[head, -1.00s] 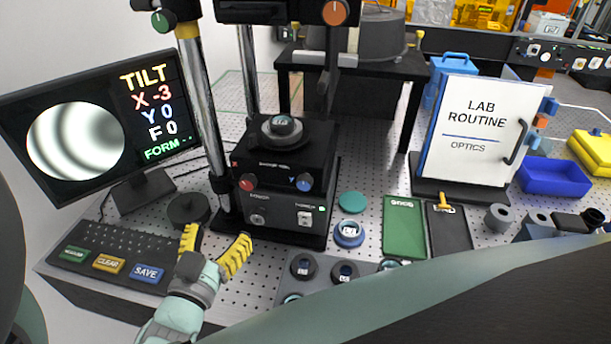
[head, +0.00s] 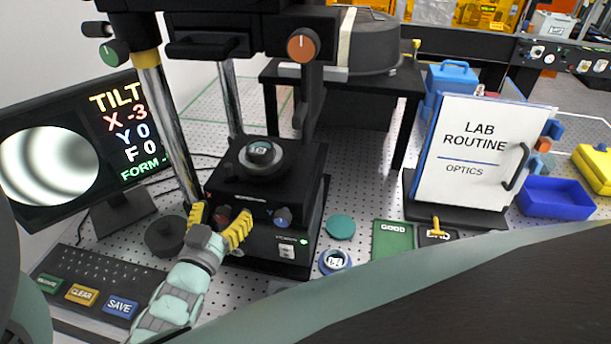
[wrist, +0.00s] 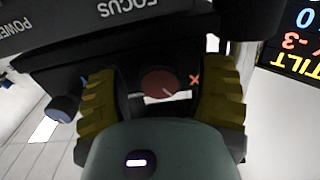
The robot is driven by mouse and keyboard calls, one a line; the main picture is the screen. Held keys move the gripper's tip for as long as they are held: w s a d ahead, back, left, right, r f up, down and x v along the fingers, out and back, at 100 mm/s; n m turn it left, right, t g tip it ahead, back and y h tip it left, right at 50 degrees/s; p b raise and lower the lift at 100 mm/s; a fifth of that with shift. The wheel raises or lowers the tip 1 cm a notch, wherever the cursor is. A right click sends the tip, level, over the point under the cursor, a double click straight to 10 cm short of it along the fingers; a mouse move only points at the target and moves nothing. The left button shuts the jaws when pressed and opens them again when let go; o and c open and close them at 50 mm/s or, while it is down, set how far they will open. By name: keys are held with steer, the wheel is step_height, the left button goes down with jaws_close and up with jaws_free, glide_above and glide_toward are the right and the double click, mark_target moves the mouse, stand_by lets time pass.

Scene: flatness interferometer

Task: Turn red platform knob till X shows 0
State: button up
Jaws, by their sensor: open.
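The red platform knob (wrist: 159,83) shows in the wrist view between the two yellow fingers of my gripper (wrist: 160,100), with a red X mark beside it. In the head view the red knob (head: 223,215) is partly hidden by my gripper (head: 220,222). My gripper is open, its fingers on either side of the knob; I cannot tell whether they touch it. The blue knob (head: 283,217) is to the right on the same black platform (head: 262,188). The monitor (head: 75,145) reads TILT, X -3, Y 0, F 0, with curved grey fringes.
A keypad (head: 85,285) with green, yellow and blue keys lies in front of the monitor. A round black disc (head: 166,236) is left of my gripper. A chrome post (head: 168,125) rises behind it. A ringed optic (head: 335,262) sits at right.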

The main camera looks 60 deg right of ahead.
steer(key=shift+o, duration=0.3)
steer(key=shift+a, duration=0.1)
jaws_close()
steer(key=shift+f+b, duration=0.15)
steer(key=shift+b, duration=0.15)
steer(key=shift+f+m+b, duration=0.1)
steer(key=shift+m+b, duration=0.2)
steer(key=shift+b, duration=0.05)
steer(key=m+b, duration=0.2)
steer(key=b, duration=0.2)
steer(key=shift+f+m, duration=0.15)
steer(key=shift+m, duration=0.15)
steer(key=m+b, duration=0.2)
steer(key=b, duration=0.1)
steer(key=m+b, duration=0.1)
steer(key=shift+r+m, duration=0.25)
steer(key=shift+m, duration=0.15)
